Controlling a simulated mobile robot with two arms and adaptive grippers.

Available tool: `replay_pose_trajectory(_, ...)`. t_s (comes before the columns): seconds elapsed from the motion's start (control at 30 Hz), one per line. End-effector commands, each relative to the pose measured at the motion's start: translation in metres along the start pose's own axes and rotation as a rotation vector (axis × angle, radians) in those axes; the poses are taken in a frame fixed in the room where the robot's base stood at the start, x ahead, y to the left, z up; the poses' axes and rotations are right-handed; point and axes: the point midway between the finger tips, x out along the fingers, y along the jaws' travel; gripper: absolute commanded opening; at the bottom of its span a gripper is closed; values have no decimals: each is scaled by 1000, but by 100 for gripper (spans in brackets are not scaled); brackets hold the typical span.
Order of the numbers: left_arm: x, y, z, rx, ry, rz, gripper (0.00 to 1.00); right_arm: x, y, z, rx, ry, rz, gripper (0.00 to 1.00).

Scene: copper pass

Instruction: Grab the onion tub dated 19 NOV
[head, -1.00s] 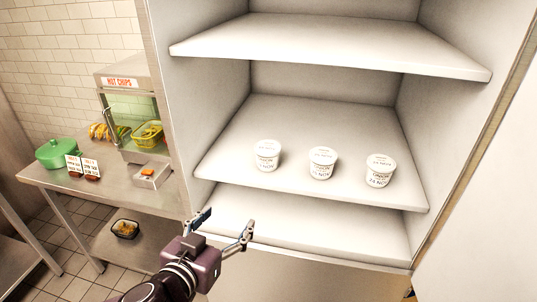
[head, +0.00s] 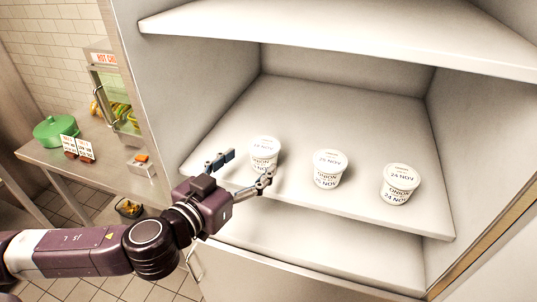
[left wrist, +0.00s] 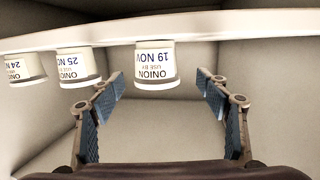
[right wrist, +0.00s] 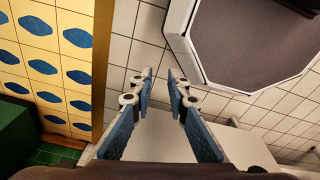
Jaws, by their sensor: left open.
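The onion tub dated 19 NOV (head: 265,150) is the leftmost of three white lidded tubs on the middle shelf. In the left wrist view its label reads 19 NOV (left wrist: 155,64), and the picture is upside down. My left gripper (head: 243,166) is open and empty just in front of this tub, with the tub showing toward the gap between its fingers. It covers a little of the tub's lower part in the head view. My right gripper (right wrist: 162,75) shows only in its own wrist view, its fingers apart with nothing between them.
The 25 NOV tub (head: 329,169) stands in the middle and the 24 NOV tub (head: 400,184) at the right, with gaps between them. An upper shelf (head: 330,32) overhangs them. The left cabinet wall (head: 200,95) is near my left arm. A counter with a green pot (head: 55,130) is at left.

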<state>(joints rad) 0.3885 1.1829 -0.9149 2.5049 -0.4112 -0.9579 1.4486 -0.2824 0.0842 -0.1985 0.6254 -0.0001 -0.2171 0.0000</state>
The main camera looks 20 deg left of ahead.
Motion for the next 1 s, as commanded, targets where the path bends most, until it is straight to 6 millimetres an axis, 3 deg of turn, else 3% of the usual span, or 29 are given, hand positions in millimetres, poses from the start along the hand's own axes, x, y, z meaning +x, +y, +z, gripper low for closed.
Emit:
replay_pose_trajectory(0.03,5,0,5,1,6,0,69,13,-2,11,0,-13,-2,16)
replay_pose_trajectory(0.27,15,1,3,3,3,2,69,29,-9,42,1,-54,-10,16)
replay_pose_trajectory(0.47,18,2,2,2,1,3,69,36,-10,30,1,-36,-10,16)
replay_pose_trajectory(0.7,32,4,7,4,5,4,69,67,-10,15,1,-8,-9,16)
replay_pose_trajectory(0.8,47,6,-1,2,-2,2,69,47,-10,15,1,-13,-10,16)
replay_pose_trajectory(1.0,66,5,2,2,-1,2,69,42,-11,21,1,-21,-11,16)
